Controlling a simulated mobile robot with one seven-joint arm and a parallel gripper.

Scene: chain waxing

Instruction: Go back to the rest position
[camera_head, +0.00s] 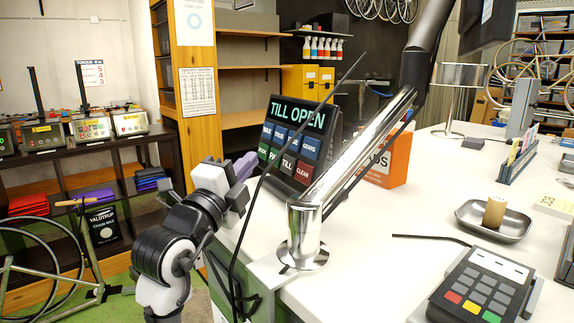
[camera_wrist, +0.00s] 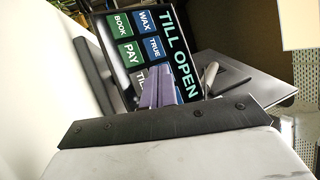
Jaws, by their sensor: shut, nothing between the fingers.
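My gripper (camera_head: 244,166) is at the left edge of the white counter, in front of the till screen, in the head view. Its purple-grey fingers are shut and empty. In the wrist view my gripper (camera_wrist: 159,88) points at the till screen (camera_wrist: 128,45), which stands close beyond the fingertips. The till screen (camera_head: 299,141) reads "TILL OPEN" and has coloured buttons in the head view. I cannot tell the exact gap between fingers and screen.
A chrome post (camera_head: 304,236) is clamped to the white counter (camera_head: 365,250). An orange box (camera_head: 393,160) stands behind it. A card terminal (camera_head: 484,287) and a metal dish (camera_head: 480,219) are at the right. A dark shelf (camera_head: 75,180) with devices stands at the left.

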